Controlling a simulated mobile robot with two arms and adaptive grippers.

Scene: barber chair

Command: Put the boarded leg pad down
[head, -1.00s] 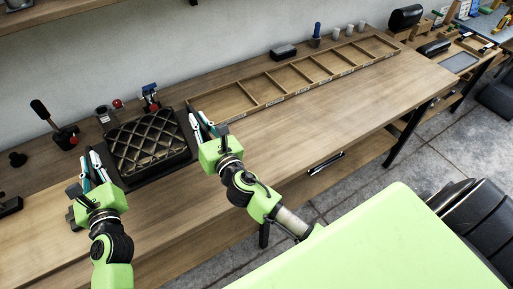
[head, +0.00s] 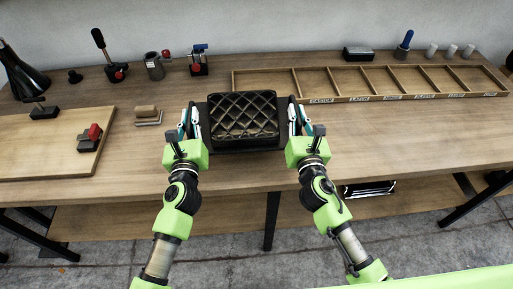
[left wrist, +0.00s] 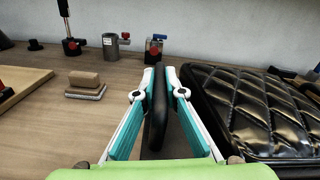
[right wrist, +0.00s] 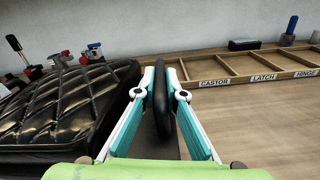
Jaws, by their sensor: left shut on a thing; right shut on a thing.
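The boarded leg pad (head: 243,115) is a black, shiny quilted cushion on a dark board, level over the front middle of the workbench (head: 130,185). Its left side shows in the left wrist view (left wrist: 250,105) and its right side in the right wrist view (right wrist: 60,110). My left gripper (head: 190,120) is shut on the black handle (left wrist: 157,105) at the pad's left end. My right gripper (head: 298,118) is shut on the black handle (right wrist: 161,100) at its right end. I cannot tell whether the board's underside touches the bench.
A divided wooden tray (head: 400,96) with labels lies behind the pad and to the right. Clamp-like tools (head: 199,62) stand at the back left. A sanding block (head: 147,115) and a wooden board (head: 45,155) lie to the left. Bench to the right is bare.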

